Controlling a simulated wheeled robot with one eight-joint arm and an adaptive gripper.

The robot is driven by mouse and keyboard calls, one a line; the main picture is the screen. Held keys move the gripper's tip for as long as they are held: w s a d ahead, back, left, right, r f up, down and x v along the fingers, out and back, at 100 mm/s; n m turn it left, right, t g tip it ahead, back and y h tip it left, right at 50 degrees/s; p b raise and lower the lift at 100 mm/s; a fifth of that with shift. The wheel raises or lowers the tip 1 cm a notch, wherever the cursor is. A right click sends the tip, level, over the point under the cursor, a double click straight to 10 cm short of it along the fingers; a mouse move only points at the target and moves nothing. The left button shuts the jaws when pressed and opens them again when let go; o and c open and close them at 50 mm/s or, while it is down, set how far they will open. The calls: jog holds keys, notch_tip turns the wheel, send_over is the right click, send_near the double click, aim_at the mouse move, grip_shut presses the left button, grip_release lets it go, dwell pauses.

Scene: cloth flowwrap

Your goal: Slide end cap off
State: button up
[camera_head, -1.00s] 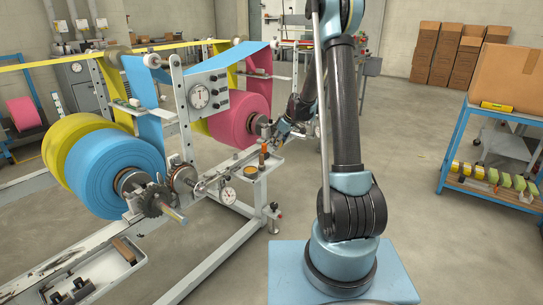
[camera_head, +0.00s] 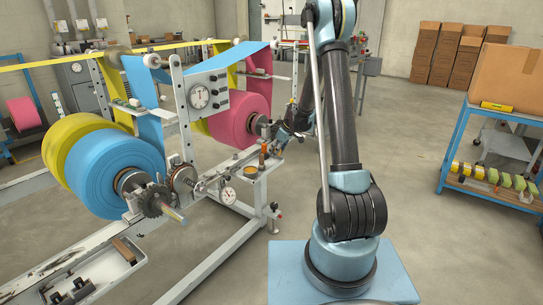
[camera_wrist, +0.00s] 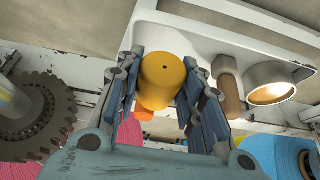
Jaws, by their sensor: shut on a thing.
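In the head view my gripper (camera_head: 276,135) is beside the pink roll's shaft end, and the cap cannot be made out there.
A small white shelf (camera_wrist: 185,38) is close to the fingers, with a wooden handle (camera_wrist: 229,92) and a metal cup (camera_wrist: 270,82). A toothed wheel (camera_wrist: 42,115) is at left. A blue roll (camera_head: 115,172) and dial gauge (camera_head: 227,195) are on the machine.

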jog(key=shift+f, duration=1)
jog(key=o, duration=1.2)
jog(key=shift+v, duration=5.95)
